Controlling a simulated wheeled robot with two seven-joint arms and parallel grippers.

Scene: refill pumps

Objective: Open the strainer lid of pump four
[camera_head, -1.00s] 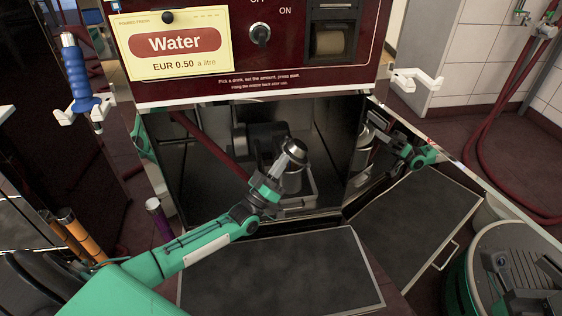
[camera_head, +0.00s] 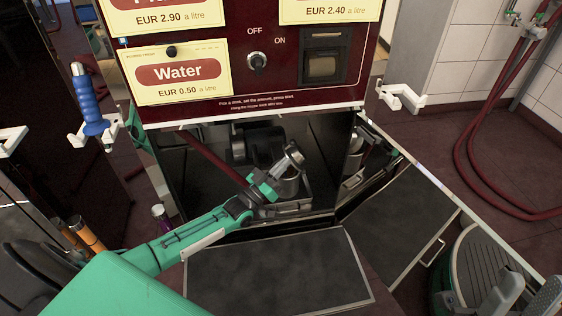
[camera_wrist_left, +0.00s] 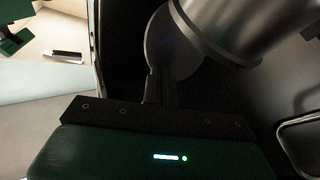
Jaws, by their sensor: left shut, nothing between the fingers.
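A metal strainer pot (camera_head: 287,187) stands low inside the open bay under the drinks panel. A shiny round piece, which looks like its lid (camera_head: 294,153), sits above it and appears tilted. I cannot tell how far it is open. My left gripper (camera_head: 281,168) reaches in from the left, with shut, empty fingers right by the lid and pot. I cannot tell whether they touch. In the left wrist view, a grey disc-like edge (camera_wrist_left: 172,48) and a metal cylinder (camera_wrist_left: 215,25) are just beyond the fingers. No number on the pump is readable. My right gripper does not show.
The bay's shiny side panel (camera_head: 365,165) stands at the right and mirrors the pot. Dark flat panels (camera_head: 280,270) lie in front. A blue-handled nozzle (camera_head: 90,110) hangs at the left, and a red hose (camera_head: 475,160) at the right.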

